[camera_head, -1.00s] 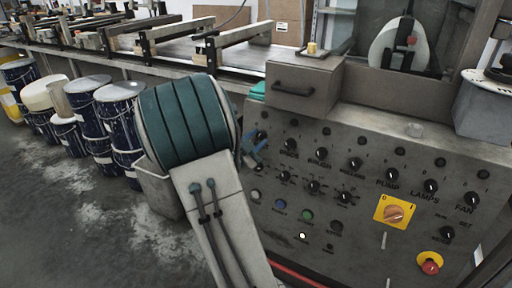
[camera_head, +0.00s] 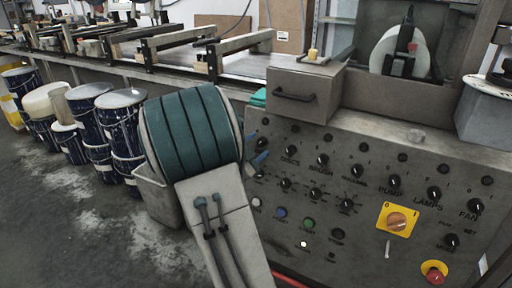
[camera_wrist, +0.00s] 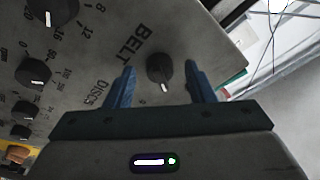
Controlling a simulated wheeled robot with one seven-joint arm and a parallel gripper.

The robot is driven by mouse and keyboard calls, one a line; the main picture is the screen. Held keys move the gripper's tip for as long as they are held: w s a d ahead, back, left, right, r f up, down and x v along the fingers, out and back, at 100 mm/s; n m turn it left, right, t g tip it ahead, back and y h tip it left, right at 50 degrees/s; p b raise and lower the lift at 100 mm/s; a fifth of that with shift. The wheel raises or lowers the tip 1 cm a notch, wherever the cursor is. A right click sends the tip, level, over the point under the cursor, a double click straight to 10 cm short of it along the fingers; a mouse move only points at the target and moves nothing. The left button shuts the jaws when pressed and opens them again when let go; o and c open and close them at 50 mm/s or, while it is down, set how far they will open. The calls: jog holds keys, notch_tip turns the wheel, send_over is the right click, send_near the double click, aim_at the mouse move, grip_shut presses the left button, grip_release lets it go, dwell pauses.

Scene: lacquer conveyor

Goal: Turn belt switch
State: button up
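The belt switch (camera_wrist: 160,70) is a round black knob with a white pointer mark, below the word BELT on the grey panel in the wrist view. My gripper (camera_wrist: 161,78) is open, with one blue finger on each side of the knob. A gap shows between the knob and each finger. I cannot tell whether the fingertips reach as deep as the knob. In the head view, my gripper (camera_head: 257,161) is at the panel's left edge, mostly hidden behind my arm.
The control panel (camera_head: 375,165) carries several other black knobs close by, a yellow-plated orange switch (camera_head: 397,222) and a red button (camera_head: 435,271). A drawer box (camera_head: 305,92) sits above the panel. Several blue drums (camera_head: 122,130) stand at left.

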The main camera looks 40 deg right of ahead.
jog(key=p+v, duration=0.2)
jog(key=v, duration=1.2)
jog(key=shift+d, duration=0.1)
